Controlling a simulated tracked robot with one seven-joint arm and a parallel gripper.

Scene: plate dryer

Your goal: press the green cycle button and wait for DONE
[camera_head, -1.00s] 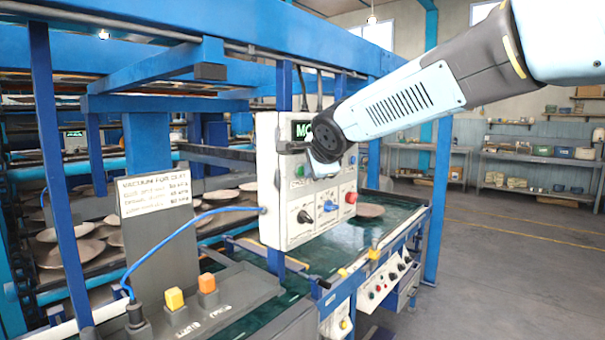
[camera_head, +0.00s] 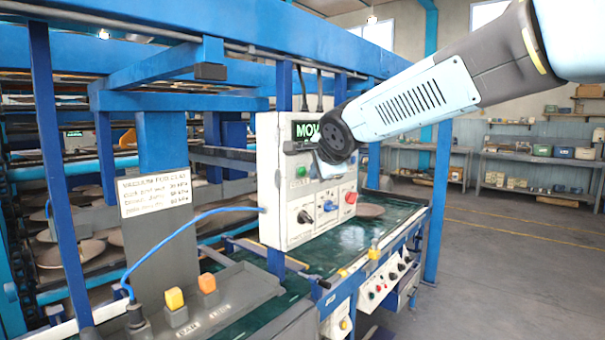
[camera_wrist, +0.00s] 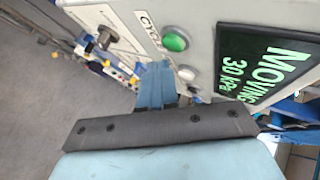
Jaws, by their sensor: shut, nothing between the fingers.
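The control box (camera_head: 285,235) has a lit display (camera_head: 306,130) at its top, partly hidden by my arm in the head view. In the wrist view the display (camera_wrist: 270,65) reads "MOVING 30 kPa" in green letters. The round green button (camera_wrist: 176,41) sits beside the label "CYCLE" (camera_wrist: 148,28). My gripper (camera_wrist: 155,70) is shut and empty, in front of the box face. Its fingertips appear beside the green button, not over it; I cannot tell the gap to the panel.
A red knob (camera_head: 351,197), a blue knob (camera_head: 330,206) and a black knob (camera_head: 304,217) are lower on the box. A blue cable (camera_head: 185,228) runs to its left side. Racks with plates (camera_head: 58,255) stand at left. Open floor (camera_head: 510,260) lies at right.

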